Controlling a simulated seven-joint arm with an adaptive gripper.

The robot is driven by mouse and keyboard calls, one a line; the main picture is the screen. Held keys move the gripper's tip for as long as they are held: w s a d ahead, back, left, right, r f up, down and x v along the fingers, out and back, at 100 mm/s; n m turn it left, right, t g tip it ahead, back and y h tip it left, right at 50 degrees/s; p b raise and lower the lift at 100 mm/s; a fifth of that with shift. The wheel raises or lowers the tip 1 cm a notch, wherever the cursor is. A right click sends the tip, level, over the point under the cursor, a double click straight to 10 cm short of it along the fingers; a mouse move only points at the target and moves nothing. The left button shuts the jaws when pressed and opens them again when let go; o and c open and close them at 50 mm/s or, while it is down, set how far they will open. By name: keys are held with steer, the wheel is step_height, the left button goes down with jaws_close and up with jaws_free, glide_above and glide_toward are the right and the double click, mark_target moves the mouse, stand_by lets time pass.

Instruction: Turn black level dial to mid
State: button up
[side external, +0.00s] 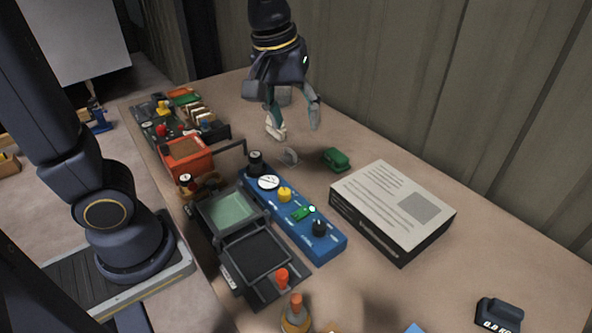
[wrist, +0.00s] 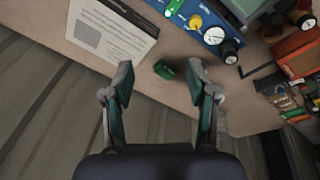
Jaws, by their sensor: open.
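A blue control panel (side external: 330,246) lies on the bench in the side view. A black dial (side external: 319,228) with a light mark sits near its front end; its exact setting is too small to read. A second, taller black knob (side external: 255,161) stands at the panel's far end and also shows in the wrist view (wrist: 230,47). I cannot tell for sure which is the level dial. My gripper (side external: 292,124) is open and empty, pointing down above the bench beyond the panel's far end. In the wrist view its fingers (wrist: 160,73) are spread apart, touching nothing.
The panel also carries a white gauge (side external: 268,182), a yellow knob (side external: 284,194) and a green switch (side external: 303,212). A small green block (side external: 337,159) lies near my gripper. A box with a printed top (side external: 395,203) stands right of the panel; dark trays (side external: 254,258) lie left.

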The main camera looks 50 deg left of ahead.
steer(key=g, duration=0.2)
glide_above(320, 225)
steer(key=a, duration=0.2)
step_height(320, 225, down, 5)
step_height(320, 225, down, 3)
steer(key=d, duration=0.2)
steer(key=shift+m+g, duration=0.4)
step_height(320, 225, down, 17)
steer(key=shift+f, duration=0.15)
jaws_close()
